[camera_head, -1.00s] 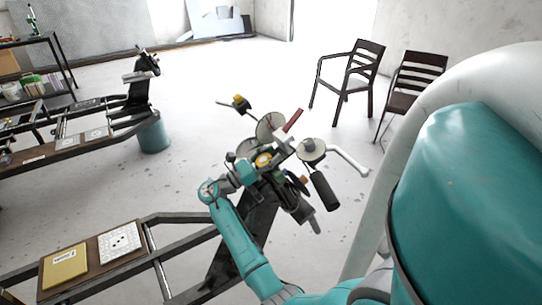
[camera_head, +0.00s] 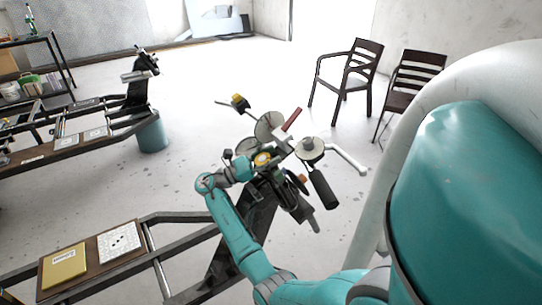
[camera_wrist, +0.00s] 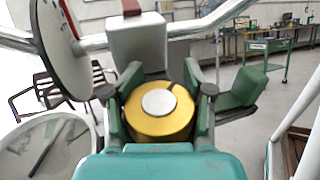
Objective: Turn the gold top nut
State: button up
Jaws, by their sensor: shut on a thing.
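The gold top nut (camera_wrist: 158,116) is a round golden cap with a pale disc in its centre and a dark slot at its upper edge. My gripper (camera_wrist: 158,98) is shut on it, one green-grey finger on each side. In the head view the nut (camera_head: 262,159) is a small yellow spot amid the handlebar assembly. My gripper (camera_head: 252,165) reaches it there from the left, and its fingers are hard to make out.
A handlebar with a black grip (camera_head: 322,190) and round discs (camera_head: 270,126) crowd around the nut. A metal frame (camera_head: 180,222) bears a yellow booklet (camera_head: 65,266) and a white sheet (camera_head: 119,243). Two chairs (camera_head: 345,80) stand behind on open floor.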

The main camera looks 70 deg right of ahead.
jog(key=shift+w+f, duration=0.1)
jog(key=shift+w, duration=0.05)
jog(key=shift+o, duration=0.2)
jog(key=shift+a+m+g+y, duration=0.15)
jog(key=shift+m+g+y, duration=0.3)
jog(key=shift+m+y, duration=0.55)
jog(key=shift+a+m+g+y, duration=0.15)
jog(key=shift+m+g+y, duration=0.45)
jog(key=shift+y, duration=0.7)
jog(key=o, duration=0.9)
jog(key=shift+c, duration=0.2)
jog(key=shift+t, duration=0.25)
